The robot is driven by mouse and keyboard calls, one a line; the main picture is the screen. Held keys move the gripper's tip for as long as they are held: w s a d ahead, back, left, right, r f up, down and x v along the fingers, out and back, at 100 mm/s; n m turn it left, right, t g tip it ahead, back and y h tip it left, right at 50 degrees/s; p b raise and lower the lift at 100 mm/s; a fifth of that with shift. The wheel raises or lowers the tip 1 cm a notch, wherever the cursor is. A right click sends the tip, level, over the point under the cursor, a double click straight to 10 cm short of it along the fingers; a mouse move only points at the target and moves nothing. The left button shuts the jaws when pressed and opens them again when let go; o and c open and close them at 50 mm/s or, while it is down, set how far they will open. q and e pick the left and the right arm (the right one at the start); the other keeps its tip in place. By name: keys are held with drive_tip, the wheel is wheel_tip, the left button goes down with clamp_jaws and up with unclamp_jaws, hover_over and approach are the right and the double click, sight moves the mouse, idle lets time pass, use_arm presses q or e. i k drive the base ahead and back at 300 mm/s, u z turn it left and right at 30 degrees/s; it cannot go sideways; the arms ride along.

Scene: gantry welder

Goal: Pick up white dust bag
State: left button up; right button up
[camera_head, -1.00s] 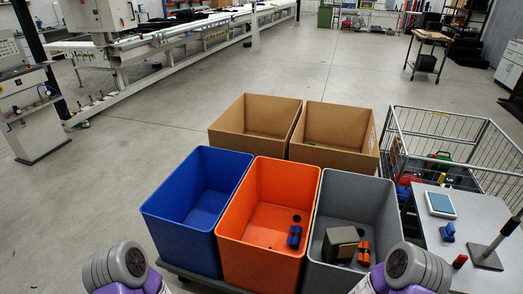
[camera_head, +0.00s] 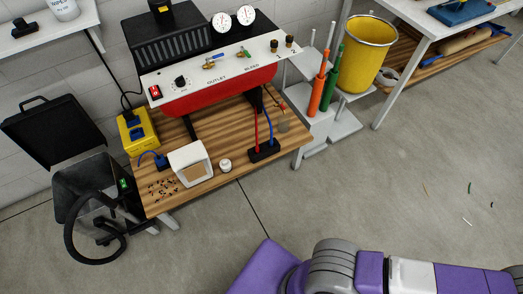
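A white boxy object with a tan front face (camera_head: 190,163) sits on the wooden bench (camera_head: 223,186) near its front left corner. It may be the white dust bag, but I cannot tell for sure. Small dark bits are scattered on the bench just left of it. A purple and grey arm of mine crosses the bottom of the view, well apart from the bench. Neither of my grippers is in view.
A red and black machine with gauges (camera_head: 213,85) stands on the bench. A yellow box (camera_head: 138,131) is at its left. A black case and hose (camera_head: 90,205) stand left of the bench. A yellow bucket (camera_head: 367,55) stands at right.

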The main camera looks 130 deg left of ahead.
sight(191, 163)
drive_tip(key=u, duration=5.15)
drive_tip(key=k, duration=0.5)
drive_tip(key=z, duration=1.65)
drive_tip(key=i, duration=1.3)
drive_tip(key=u, duration=1.8)
